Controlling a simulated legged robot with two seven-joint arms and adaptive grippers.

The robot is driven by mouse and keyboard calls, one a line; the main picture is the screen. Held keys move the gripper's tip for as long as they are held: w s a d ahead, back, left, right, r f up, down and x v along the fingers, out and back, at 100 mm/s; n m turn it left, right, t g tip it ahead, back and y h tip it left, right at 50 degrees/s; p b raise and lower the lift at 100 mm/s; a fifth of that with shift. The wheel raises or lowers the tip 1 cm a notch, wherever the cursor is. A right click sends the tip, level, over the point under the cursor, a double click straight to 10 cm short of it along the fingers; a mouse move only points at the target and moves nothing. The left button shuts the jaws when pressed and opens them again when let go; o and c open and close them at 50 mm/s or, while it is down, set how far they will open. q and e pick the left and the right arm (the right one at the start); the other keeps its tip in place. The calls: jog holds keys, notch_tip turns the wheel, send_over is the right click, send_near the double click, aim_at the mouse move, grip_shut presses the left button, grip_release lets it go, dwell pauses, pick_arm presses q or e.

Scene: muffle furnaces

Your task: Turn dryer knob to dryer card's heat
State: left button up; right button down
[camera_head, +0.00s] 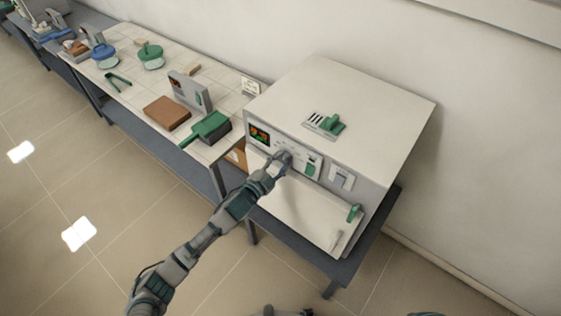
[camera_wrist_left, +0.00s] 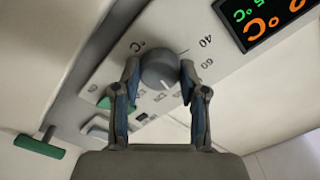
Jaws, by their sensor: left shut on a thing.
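The dryer (camera_head: 345,110) is a big pale box with its front panel toward me. Its grey round knob (camera_wrist_left: 160,68) is between the two fingers of my left gripper (camera_wrist_left: 160,75), which is shut on it. A pale line on the knob points down in the wrist view; 40 and 60 are printed to its right, and other marks are partly covered. In the head view my left gripper (camera_head: 279,163) hides most of the knob. The display (camera_head: 259,134) has green and orange digits. A small white card (camera_head: 250,86) stands behind the dryer's left side, its writing too small to read.
A green switch (camera_head: 312,167) is right of the knob, and a green handle (camera_head: 354,214) is on the lower door (camera_head: 305,205). A tiled bench (camera_head: 140,95) at left carries a green dustpan-like tool (camera_head: 208,130), a brown block (camera_head: 167,112) and a grey device (camera_head: 188,90).

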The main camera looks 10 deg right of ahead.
pick_arm(q)
jog(key=shift+d, duration=0.1)
dwell(0.3)
jog(key=o, duration=1.1)
jog(key=shift+s, duration=0.1)
jog(key=shift+o, duration=0.2)
jog(key=v, duration=1.2)
